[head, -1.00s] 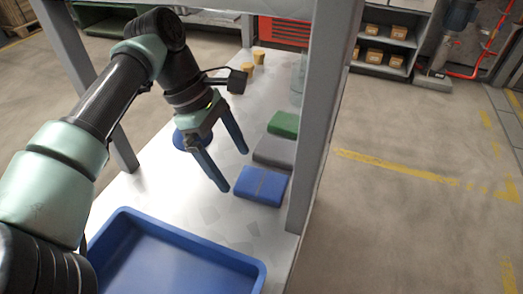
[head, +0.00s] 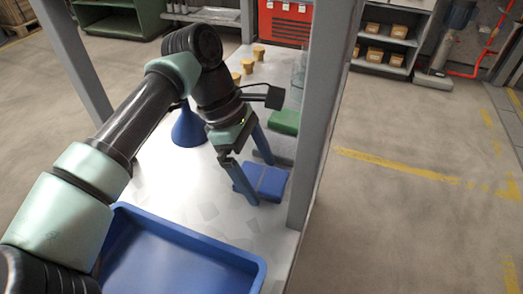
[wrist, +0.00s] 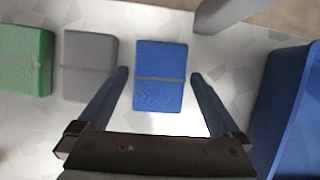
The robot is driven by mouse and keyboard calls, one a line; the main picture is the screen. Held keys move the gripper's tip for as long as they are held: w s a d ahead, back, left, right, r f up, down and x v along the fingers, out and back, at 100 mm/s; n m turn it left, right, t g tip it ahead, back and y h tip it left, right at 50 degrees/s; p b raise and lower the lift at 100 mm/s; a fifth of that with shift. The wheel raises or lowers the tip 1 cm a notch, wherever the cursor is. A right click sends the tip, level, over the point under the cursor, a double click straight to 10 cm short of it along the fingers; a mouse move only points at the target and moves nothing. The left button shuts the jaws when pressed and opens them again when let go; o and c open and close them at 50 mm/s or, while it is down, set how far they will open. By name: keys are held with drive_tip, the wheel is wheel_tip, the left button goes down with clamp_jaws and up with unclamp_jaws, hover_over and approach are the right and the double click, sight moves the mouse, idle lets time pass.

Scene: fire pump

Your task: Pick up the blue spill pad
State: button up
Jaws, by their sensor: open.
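The blue spill pad (head: 266,182) is a flat rectangular block with a grey band, lying on the white tabletop near its right edge. In the wrist view the blue spill pad (wrist: 160,78) lies between and beyond the two fingers. My gripper (head: 262,182) is open, with one finger at each side of the pad. In the wrist view, my gripper (wrist: 159,74) has a gap on both sides of the pad and holds nothing. Whether the fingertips are down at the pad's height I cannot tell.
A grey pad (wrist: 90,66) and a green pad (wrist: 27,60) lie beside it in a row. A blue tray (head: 175,262) stands at the table's near end. A grey post (head: 322,120) rises close to the right. A blue funnel (head: 188,128) stands behind the arm.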

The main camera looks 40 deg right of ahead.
sight(270, 179)
drive_tip(key=shift+f, duration=0.2)
drive_tip(key=c, duration=1.2)
drive_tip(key=shift+o, duration=0.2)
drive_tip(key=shift+r, duration=0.45)
wheel_tip(270, 179, up, 4)
drive_tip(key=shift+w+f+p, duration=0.1)
drive_tip(key=shift+f+p, duration=0.1)
drive_tip(key=shift+p, duration=0.45)
drive_tip(key=s+d, duration=0.4)
drive_tip(key=d, duration=0.3)
drive_tip(key=s+d+p, duration=0.1)
drive_tip(key=s+d, duration=0.4)
drive_tip(key=d, duration=0.3)
drive_tip(key=shift+d+f, duration=0.25)
drive_tip(key=shift+d, duration=0.05)
drive_tip(key=o, duration=0.7)
drive_tip(key=c, duration=0.6)
